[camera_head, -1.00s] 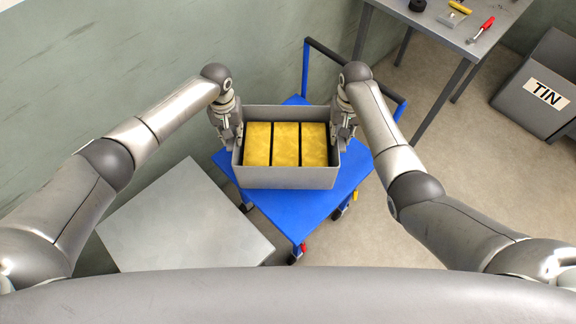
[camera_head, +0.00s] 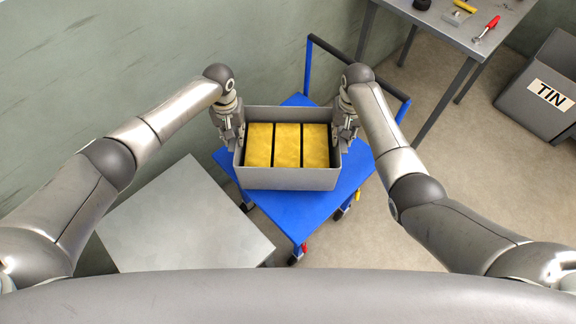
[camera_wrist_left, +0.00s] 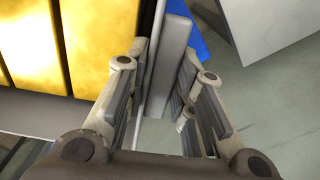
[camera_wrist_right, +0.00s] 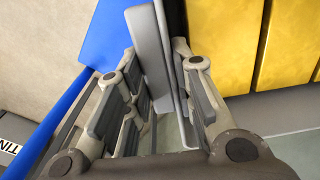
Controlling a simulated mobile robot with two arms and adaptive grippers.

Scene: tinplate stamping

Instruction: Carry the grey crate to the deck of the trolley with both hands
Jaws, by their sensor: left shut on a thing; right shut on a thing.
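The grey crate (camera_head: 290,179) holds yellow blocks (camera_head: 287,146) side by side and appears level over the blue deck of the trolley (camera_head: 300,214). I cannot tell whether its bottom touches the deck. My left gripper (camera_head: 236,140) is shut on the crate's left wall; the wall shows between its fingers in the left wrist view (camera_wrist_left: 158,75). My right gripper (camera_head: 345,139) is shut on the crate's right wall, which also shows between its fingers in the right wrist view (camera_wrist_right: 166,60). The crate's underside is hidden.
A grey-topped table (camera_head: 185,222) stands at the near left, its top bare. The trolley's blue handle (camera_head: 358,68) rises behind the crate. A workbench (camera_head: 462,28) with tools and a bin marked TIN (camera_head: 545,92) stand at the right. A wall is behind on the left.

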